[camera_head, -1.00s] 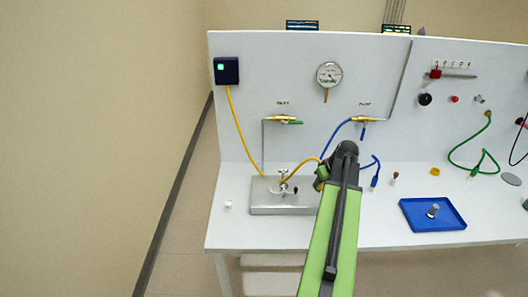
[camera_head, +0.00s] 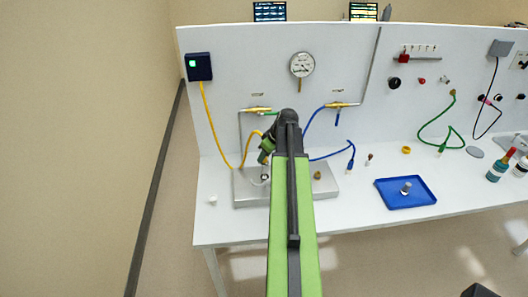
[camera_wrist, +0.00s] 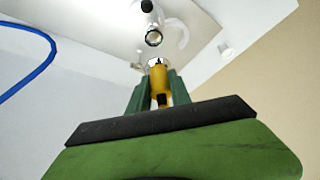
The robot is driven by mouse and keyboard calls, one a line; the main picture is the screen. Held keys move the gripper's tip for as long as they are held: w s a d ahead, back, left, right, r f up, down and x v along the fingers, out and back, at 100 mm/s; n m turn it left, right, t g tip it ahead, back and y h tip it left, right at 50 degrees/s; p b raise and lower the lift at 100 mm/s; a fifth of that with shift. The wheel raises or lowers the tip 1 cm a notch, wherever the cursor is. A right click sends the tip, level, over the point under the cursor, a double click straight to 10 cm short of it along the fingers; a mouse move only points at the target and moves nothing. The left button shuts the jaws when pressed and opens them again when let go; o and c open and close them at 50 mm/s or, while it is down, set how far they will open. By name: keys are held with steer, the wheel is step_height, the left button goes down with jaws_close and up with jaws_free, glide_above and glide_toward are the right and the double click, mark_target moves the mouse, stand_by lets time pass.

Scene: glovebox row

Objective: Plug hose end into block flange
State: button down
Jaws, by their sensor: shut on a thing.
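My gripper (camera_wrist: 157,95) is shut on the yellow hose end (camera_wrist: 159,78), which has a bright metal tip. In the wrist view the tip points at the round open flange (camera_wrist: 153,38) on the metal block (camera_wrist: 110,30); a small gap seems to show between them. In the head view my gripper (camera_head: 266,152) is above the block (camera_head: 245,198), and my arm hides part of it. The yellow hose (camera_head: 212,120) runs from a dark wall box to my gripper.
A blue hose (camera_head: 320,157) hangs to the right of my arm and shows at left in the wrist view (camera_wrist: 42,66). A blue tray (camera_head: 405,206) holds a metal part. A small white piece (camera_head: 213,199) stands left of the block. The front bench strip is mostly clear.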

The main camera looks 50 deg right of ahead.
mark_target(267, 163)
steer(key=shift+s+f, duration=0.1)
step_height(267, 163, down, 6)
steer(key=b, duration=0.6)
steer(key=shift+f+b, duration=1.1)
steer(key=shift+b, duration=0.05)
stand_by(1.2)
steer(key=c, duration=1.1)
jaws_free()
steer(key=shift+s+r, duration=0.1)
steer(key=shift+r, duration=0.05)
steer(key=p+v, duration=1.6)
steer(key=v, duration=0.1)
